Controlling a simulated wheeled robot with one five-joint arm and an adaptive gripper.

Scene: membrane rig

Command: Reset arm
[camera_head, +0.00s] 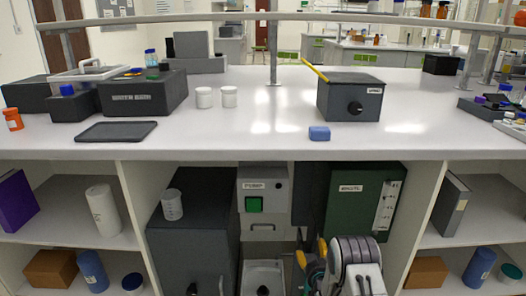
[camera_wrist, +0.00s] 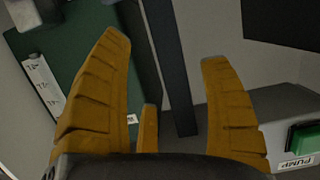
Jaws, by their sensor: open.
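My gripper (camera_head: 312,252) is low in front of the bench's open under-shelf, between the grey pump box (camera_head: 264,182) and the dark green box (camera_head: 376,205). In the wrist view my gripper (camera_wrist: 166,46) has its orange fingers spread wide apart, with nothing between them. That view is turned over: the green box (camera_wrist: 82,72) shows behind the left finger, and the pump box with its green button (camera_wrist: 303,141) is at lower right. In the head view, my arm hides the lower part of the green box.
A dark cabinet (camera_head: 192,235) with a beaker (camera_head: 172,204) on top stands left of the pump box. Above is the white bench top (camera_head: 235,135), holding a water bath (camera_head: 145,95), a dark box (camera_head: 352,98) and a blue block (camera_head: 319,133). Shelf dividers flank the bay.

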